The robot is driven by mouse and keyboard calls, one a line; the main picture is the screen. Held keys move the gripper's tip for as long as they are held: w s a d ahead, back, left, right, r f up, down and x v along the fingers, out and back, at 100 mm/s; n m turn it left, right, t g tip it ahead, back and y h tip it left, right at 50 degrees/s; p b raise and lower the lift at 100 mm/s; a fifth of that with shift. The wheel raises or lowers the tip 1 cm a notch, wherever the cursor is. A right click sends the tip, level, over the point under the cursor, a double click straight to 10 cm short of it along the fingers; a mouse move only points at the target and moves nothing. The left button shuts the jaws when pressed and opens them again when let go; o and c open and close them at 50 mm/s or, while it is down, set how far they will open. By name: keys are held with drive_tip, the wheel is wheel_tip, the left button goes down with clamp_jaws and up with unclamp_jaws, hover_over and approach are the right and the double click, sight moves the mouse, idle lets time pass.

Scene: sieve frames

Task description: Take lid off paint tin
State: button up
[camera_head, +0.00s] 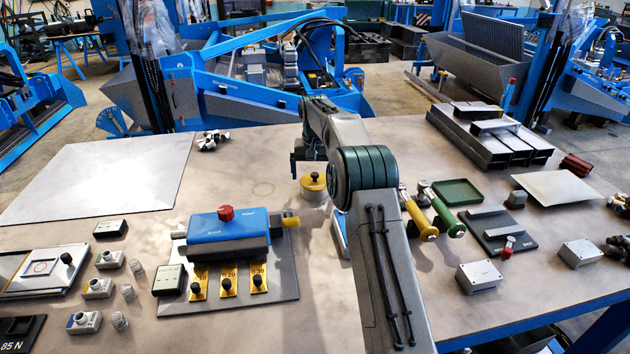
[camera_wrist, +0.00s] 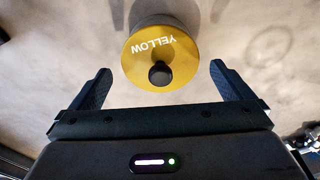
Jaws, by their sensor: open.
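The paint tin has a yellow lid (camera_wrist: 152,52) marked "YELLOW", with a black knob (camera_wrist: 160,74) on it. In the head view the lid (camera_head: 311,186) sits on the tin (camera_head: 314,198), which stands on the table beyond my arm. My gripper (camera_wrist: 160,82) is open. In the wrist view its two fingers are on either side of the knob, well apart from it, and nothing is between them. In the head view my gripper (camera_head: 300,168) is partly hidden by my arm, close to the tin; the gap to the lid is hard to judge.
A blue device with a red knob (camera_head: 226,213) stands left of my arm. Yellow and green hand tools (camera_head: 441,208) and a green tray (camera_head: 457,192) lie on the right. Stacked metal channels (camera_head: 490,147) stand at the back right. The table around the tin's left is clear.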

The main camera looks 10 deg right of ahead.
drive_tip(key=shift+f, duration=0.5)
drive_tip(key=c, duration=0.9)
drive_tip(key=shift+r, duration=0.15)
